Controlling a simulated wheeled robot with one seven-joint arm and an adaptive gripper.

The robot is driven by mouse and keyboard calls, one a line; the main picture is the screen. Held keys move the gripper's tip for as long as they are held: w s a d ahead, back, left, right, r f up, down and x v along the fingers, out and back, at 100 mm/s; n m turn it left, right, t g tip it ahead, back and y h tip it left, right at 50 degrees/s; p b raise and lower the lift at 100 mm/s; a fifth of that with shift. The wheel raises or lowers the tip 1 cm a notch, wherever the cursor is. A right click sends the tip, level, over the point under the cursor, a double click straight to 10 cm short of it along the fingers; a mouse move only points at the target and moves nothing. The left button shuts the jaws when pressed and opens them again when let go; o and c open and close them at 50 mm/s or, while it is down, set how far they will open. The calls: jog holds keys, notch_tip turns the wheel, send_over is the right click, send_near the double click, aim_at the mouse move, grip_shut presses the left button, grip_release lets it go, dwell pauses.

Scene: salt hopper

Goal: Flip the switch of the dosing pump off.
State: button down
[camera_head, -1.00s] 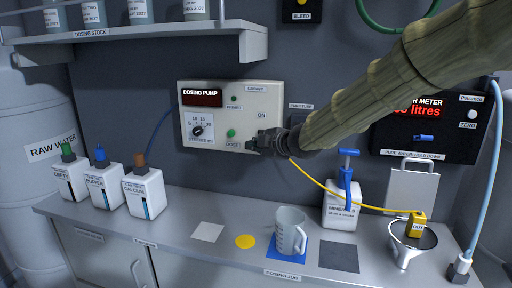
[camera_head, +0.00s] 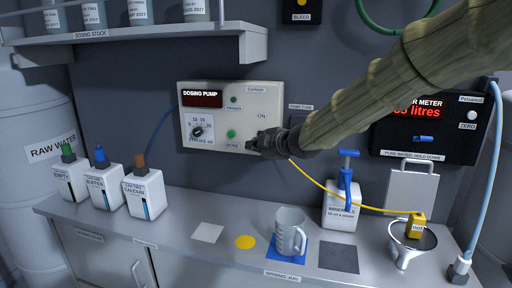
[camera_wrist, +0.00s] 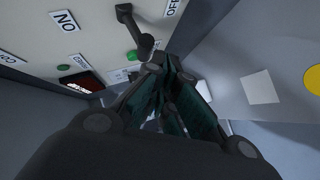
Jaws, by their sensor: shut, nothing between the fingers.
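The dosing pump (camera_head: 215,150) is a pale box on the back wall with a dark red display, a dial and green buttons. Its switch (camera_wrist: 136,30) shows in the wrist view as a dark lever with a rounded end, between the ON label and the partly cut-off OFF label. The lever's end leans down and right in that view; I cannot tell for sure which position it is in. My gripper (camera_head: 256,143) is shut and empty at the pump's lower right, covering the switch in the head view. In the wrist view my fingertips (camera_wrist: 165,70) are just below the lever's end; contact is unclear.
Below, the counter (camera_head: 180,222) holds a measuring jug (camera_head: 290,232) on a blue mat, a minerals bottle (camera_head: 340,212) and several white bottles at left. A meter (camera_head: 425,128) with a red readout hangs at right. A yellow tube (camera_head: 325,187) runs below my arm.

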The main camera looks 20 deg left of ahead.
jog(key=shift+r+p, duration=0.5)
jog(key=shift+r, duration=0.2)
jog(key=s+a+r+b+v, duration=0.1)
jog(key=a+v, duration=0.1)
jog(key=v, duration=1.1)
jog(key=shift+s+r, duration=0.3)
